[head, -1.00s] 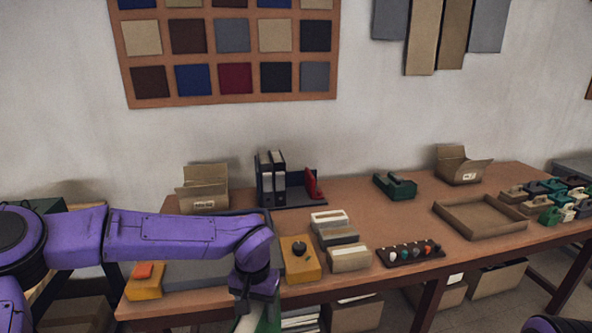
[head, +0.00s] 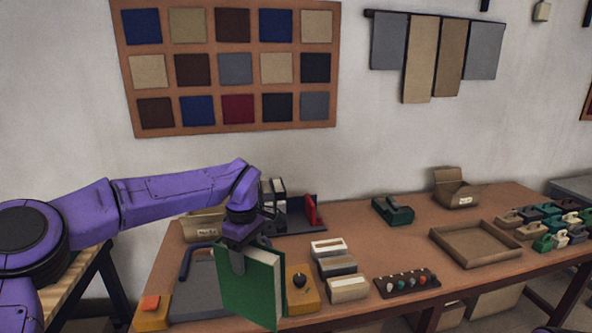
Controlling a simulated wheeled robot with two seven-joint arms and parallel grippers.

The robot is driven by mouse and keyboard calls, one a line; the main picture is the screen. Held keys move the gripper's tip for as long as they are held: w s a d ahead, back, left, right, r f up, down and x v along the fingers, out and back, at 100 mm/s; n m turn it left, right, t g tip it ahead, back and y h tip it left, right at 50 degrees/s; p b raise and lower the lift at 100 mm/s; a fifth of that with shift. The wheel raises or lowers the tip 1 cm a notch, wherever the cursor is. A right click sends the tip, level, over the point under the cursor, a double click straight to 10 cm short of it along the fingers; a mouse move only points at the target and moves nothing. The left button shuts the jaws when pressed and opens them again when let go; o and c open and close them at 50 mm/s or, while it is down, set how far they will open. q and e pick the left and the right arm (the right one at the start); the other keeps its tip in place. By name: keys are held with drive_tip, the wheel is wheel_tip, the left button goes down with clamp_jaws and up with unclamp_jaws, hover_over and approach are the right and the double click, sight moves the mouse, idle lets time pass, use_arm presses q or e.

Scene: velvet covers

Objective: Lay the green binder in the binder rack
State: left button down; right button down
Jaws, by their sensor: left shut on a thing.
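The green binder (head: 250,290) hangs upright from my left gripper (head: 240,258), which is shut on its upper edge. The binder rack (head: 297,220) stands at the back of the table, partly hidden behind my left arm. Dark binders (head: 274,192) stand in its left part and a red piece (head: 311,209) stands at its right. Its middle looks empty. My right gripper is not in view.
A yellow box with a black knob (head: 301,289) and several label boxes (head: 337,266) sit right of the binder. A cardboard box (head: 203,225) is left of the rack. A green tape dispenser (head: 393,210) and a brown tray (head: 472,243) lie to the right.

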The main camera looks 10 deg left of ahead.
use_arm(q)
drive_tip(key=r+n, duration=0.2)
drive_tip(key=n, duration=0.2)
drive_tip(key=w+a+r+n+p, duration=0.1)
drive_tip(key=r+n, duration=0.1)
drive_tip(key=n, duration=0.1)
drive_tip(key=a+r+n+p, duration=0.1)
drive_tip(key=r+n, duration=0.1)
drive_tip(key=n, duration=0.2)
drive_tip(key=shift+w+a+r+n, duration=0.2)
drive_tip(key=shift+w+r+n, duration=0.1)
drive_tip(key=shift+w+r, duration=0.1)
drive_tip(key=n, duration=0.2)
drive_tip(key=r+n, duration=0.1)
drive_tip(key=shift+w+a+n, duration=0.1)
drive_tip(key=shift+a+n, duration=0.2)
drive_tip(key=n, duration=0.4)
drive_tip(key=shift+a+r+n, duration=0.3)
drive_tip(key=shift+a+r, duration=0.05)
drive_tip(key=shift+r+n, duration=0.15)
drive_tip(key=shift+n, duration=1.05)
drive_tip(key=shift+s+n, duration=0.25)
drive_tip(key=shift+n, duration=1.55)
